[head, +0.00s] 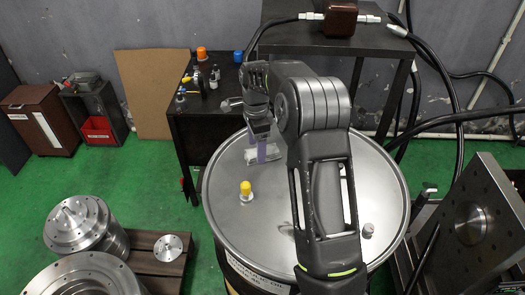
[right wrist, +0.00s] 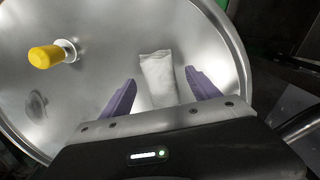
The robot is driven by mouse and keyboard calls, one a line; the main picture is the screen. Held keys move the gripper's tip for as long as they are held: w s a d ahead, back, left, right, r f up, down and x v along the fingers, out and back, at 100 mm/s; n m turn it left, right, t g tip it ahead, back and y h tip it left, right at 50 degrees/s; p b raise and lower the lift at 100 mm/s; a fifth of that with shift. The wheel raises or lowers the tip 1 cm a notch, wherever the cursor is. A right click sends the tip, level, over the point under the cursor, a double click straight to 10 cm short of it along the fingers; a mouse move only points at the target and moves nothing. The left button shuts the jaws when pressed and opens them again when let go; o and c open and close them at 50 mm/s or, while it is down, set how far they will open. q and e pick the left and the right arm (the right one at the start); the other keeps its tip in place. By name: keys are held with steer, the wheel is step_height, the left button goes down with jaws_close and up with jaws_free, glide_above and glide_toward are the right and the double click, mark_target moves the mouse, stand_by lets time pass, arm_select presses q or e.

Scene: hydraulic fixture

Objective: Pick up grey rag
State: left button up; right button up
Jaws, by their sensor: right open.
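The grey rag (right wrist: 158,78) is a folded, pale grey strip lying flat on the metal drum lid (right wrist: 105,50). In the head view the rag (head: 264,153) lies near the far side of the lid, partly hidden by my right gripper (head: 262,158). My right gripper (right wrist: 160,95) is open, with its two purple fingers on either side of the rag's near end in the right wrist view. The fingers look apart from the rag; their height above the lid is hard to tell. My left gripper is not in view.
A yellow-capped fitting (head: 245,190) stands up from the lid, left of the rag. A small metal plug (head: 368,230) is at the lid's right. A dark table (head: 205,125) with bottles stands behind left. Metal flanged parts (head: 85,228) sit at the lower left.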

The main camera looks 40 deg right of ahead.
steer(key=shift+f, duration=0.95)
steer(key=c, duration=1.4)
steer(key=shift+c, duration=0.2)
steer(key=shift+r, duration=0.1)
step_height(320, 180, up, 10)
steer(key=b, duration=0.2)
